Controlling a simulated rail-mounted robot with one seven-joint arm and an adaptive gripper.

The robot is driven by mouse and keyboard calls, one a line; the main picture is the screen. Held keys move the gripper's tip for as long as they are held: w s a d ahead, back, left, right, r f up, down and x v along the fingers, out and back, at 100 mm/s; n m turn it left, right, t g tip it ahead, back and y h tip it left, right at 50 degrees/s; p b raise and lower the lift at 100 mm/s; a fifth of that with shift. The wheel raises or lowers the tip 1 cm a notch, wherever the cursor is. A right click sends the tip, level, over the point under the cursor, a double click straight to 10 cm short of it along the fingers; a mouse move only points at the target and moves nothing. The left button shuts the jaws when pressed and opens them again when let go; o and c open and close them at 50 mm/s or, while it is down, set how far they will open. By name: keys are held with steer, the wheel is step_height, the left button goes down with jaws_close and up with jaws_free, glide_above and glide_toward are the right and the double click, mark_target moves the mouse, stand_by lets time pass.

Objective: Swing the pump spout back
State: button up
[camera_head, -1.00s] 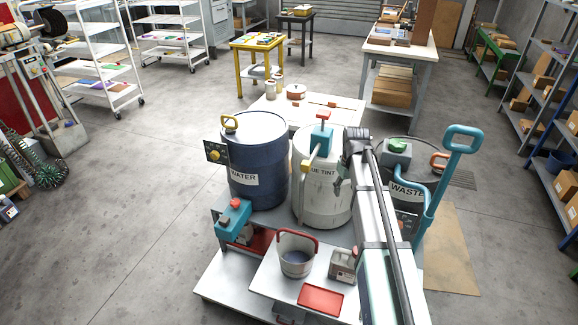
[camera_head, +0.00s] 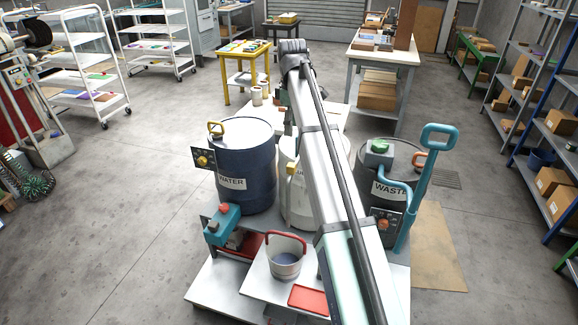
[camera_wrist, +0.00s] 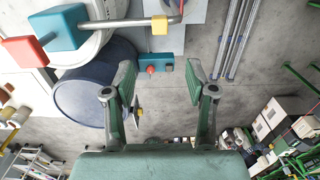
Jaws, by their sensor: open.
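The blue tint drum (camera_head: 289,205) is white and stands between the water and waste drums, largely hidden behind my arm in the head view. The yellow sleeve (camera_head: 291,168) of its spout shows just left of my arm. In the wrist view the teal pump head (camera_wrist: 62,27) with its red handle (camera_wrist: 25,51) is at upper left. The grey metal spout (camera_wrist: 115,23) runs right from it through the yellow sleeve (camera_wrist: 160,25) and bends toward the top edge. My gripper (camera_wrist: 158,82) is open and empty, its fingers below the sleeve in the picture and apart from the spout.
The dark blue water drum (camera_head: 246,150) stands left of the tint drum, the dark waste drum (camera_head: 398,160) right with a tall teal handle (camera_head: 425,170). In front are a grey bucket (camera_head: 285,266) and red tray (camera_head: 309,299). Open floor lies left.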

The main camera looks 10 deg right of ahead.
mark_target(292, 165)
step_height(292, 165, down, 16)
steer(key=p, duration=0.4)
jaws_close()
